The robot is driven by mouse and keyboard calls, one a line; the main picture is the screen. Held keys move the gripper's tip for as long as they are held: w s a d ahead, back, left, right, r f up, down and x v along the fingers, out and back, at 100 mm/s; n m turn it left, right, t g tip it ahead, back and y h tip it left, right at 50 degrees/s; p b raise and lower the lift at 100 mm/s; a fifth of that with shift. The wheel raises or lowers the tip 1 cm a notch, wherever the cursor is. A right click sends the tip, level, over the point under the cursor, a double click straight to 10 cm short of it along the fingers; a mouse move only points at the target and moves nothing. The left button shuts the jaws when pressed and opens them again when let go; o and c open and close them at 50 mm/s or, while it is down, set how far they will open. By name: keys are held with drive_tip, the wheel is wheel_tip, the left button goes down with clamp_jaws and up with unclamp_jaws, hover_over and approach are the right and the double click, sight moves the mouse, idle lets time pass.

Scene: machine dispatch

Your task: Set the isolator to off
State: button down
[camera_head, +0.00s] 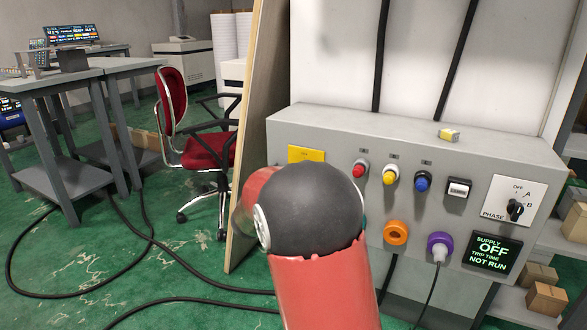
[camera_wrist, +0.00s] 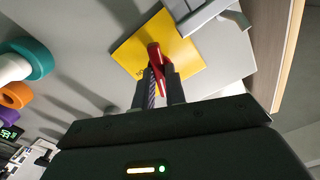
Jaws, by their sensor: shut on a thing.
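The isolator has a yellow plate (camera_wrist: 185,53) with a red handle (camera_wrist: 155,52) on the grey panel. My gripper (camera_wrist: 158,78) has its two dark fingers on either side of the red handle in the wrist view and is shut on it. In the head view the top of the yellow plate (camera_head: 306,153) shows at the panel's left end; my arm hides the handle and the gripper there. A small display (camera_head: 491,252) at the lower right reads "SUPPLY OFF, TRIP TIME NOT RUN".
The panel (camera_head: 430,135) carries red (camera_head: 360,168), yellow (camera_head: 390,174) and blue (camera_head: 421,180) buttons, a phase selector (camera_head: 514,209), an orange socket (camera_head: 396,232) and a purple socket with a plug (camera_head: 439,246). A wooden board (camera_head: 258,110) stands left of it. Cables lie on the green floor.

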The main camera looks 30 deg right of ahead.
drive_tip(key=n+p, duration=0.1)
drive_tip(key=n, duration=0.3)
drive_tip(key=shift+n+p, duration=0.3)
drive_tip(key=shift+p, duration=0.1)
drive_tip(key=shift+f, duration=0.1)
drive_tip(key=c, duration=1.4)
unclamp_jaws()
drive_tip(key=shift+c, duration=0.2)
drive_tip(key=v, duration=0.8)
drive_tip(key=shift+b, duration=0.35)
